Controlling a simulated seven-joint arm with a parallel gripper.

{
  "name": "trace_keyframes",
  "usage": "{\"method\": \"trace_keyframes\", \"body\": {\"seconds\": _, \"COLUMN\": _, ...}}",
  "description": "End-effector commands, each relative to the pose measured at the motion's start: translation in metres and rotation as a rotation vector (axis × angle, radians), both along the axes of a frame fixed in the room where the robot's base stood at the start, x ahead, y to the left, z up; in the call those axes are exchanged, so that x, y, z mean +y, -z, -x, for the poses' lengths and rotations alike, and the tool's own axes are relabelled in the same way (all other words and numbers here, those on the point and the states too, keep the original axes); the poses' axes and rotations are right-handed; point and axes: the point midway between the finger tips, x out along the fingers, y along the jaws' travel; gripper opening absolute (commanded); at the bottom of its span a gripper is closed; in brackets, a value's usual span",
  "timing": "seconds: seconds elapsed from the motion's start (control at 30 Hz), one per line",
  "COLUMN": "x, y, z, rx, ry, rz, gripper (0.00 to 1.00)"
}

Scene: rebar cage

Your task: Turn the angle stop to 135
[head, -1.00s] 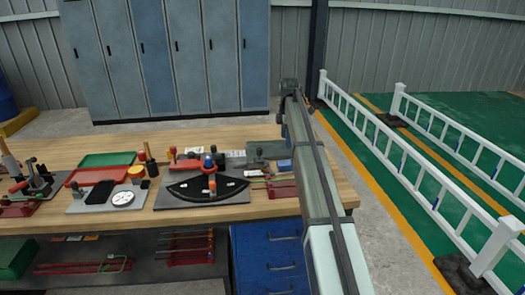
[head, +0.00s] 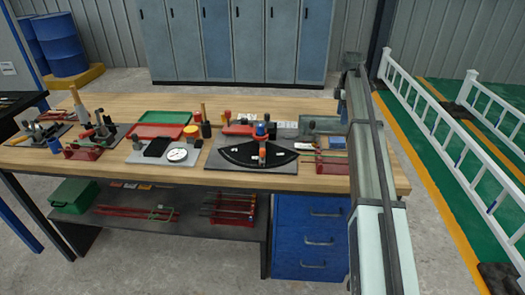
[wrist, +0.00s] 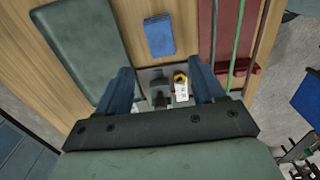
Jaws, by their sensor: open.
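The angle stop is a black fan-shaped plate (head: 240,152) on a grey base plate (head: 222,163), in the middle of the bench in the head view. An orange upright piece (head: 263,150) stands over the fan near its centre, with a blue knob (head: 261,130) behind it. The scale marks are too small to read. My gripper (wrist: 162,88) is open in the wrist view, with its two blue fingers apart above the bench. A small yellow piece with a white tag (wrist: 181,87) shows between the fingers, below them. In the head view I cannot make out the gripper.
A blue block (head: 337,142), a grey-green slab (head: 318,124) and a red rack (head: 332,166) lie right of the angle stop, near my arm. A round dial (head: 177,155) and green (head: 163,117) and red trays (head: 157,131) lie left. White railings (head: 432,105) stand right of the bench.

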Motion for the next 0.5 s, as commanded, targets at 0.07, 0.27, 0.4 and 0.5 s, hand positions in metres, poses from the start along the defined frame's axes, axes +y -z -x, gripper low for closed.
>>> {"method": "trace_keyframes", "body": {"seconds": 0.07, "x": 0.011, "y": 0.000, "z": -0.001, "rx": 0.000, "ry": -0.013, "rz": 0.000, "gripper": 0.60}}
{"method": "trace_keyframes", "body": {"seconds": 0.27, "x": 0.088, "y": -0.011, "z": 0.000, "rx": -0.013, "ry": -0.099, "rz": 0.000, "gripper": 0.50}}
{"method": "trace_keyframes", "body": {"seconds": 0.4, "x": 0.159, "y": -0.026, "z": 0.016, "rx": -0.032, "ry": -0.180, "rz": -0.001, "gripper": 0.50}}
{"method": "trace_keyframes", "body": {"seconds": 0.5, "x": 0.196, "y": -0.035, "z": 0.029, "rx": -0.045, "ry": -0.224, "rz": -0.002, "gripper": 0.50}}
